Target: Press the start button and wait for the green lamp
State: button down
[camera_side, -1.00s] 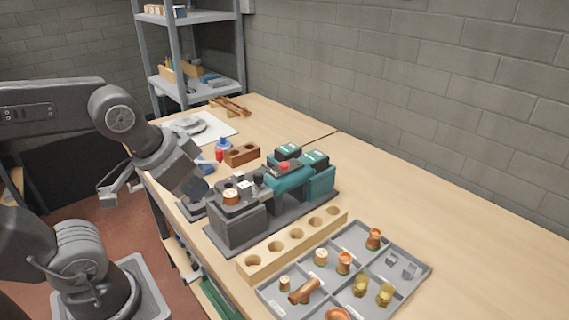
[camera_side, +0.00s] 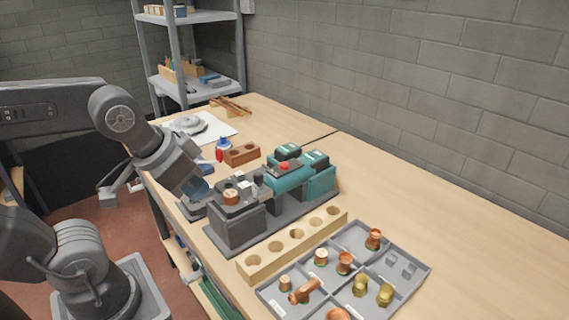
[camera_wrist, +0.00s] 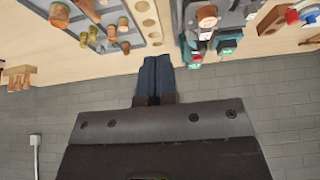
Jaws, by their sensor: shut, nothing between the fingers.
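A teal and grey machine (camera_side: 290,178) stands on a dark base plate on the bench, with a red knob or button (camera_side: 284,167) on top. A copper-coloured part (camera_side: 231,196) sits on its near grey block. My gripper (camera_side: 204,196) is at the machine's left end, above a small grey box (camera_side: 190,210) that it partly hides. In the wrist view my gripper (camera_wrist: 155,60) has its dark blue fingers together and empty. The machine is upside down at the upper right there, with the red spot (camera_wrist: 197,59) showing. I cannot make out a start button or a lit green lamp.
A wooden block with holes (camera_side: 293,244) and a grey compartment tray (camera_side: 416,270) of copper and brass fittings lie in front of the machine. The bench's right side is clear.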

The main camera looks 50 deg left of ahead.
jog(key=w+a+r+n+t+y, duration=0.1)
jog(key=w+a+r+n+t, duration=0.15)
jog(key=w+n, duration=0.7)
jog(key=n+y, duration=0.1)
jog(key=n, duration=0.1)
send_over(282, 164)
jog(key=shift+r+t, duration=0.1)
jog(key=shift+t, duration=0.35)
jog(key=shift+f, duration=4.4)
jog(key=shift+f, duration=0.1)
jog(key=shift+f, duration=0.35)
jog(key=shift+f, duration=0.4)
jog(key=shift+r, duration=0.8)
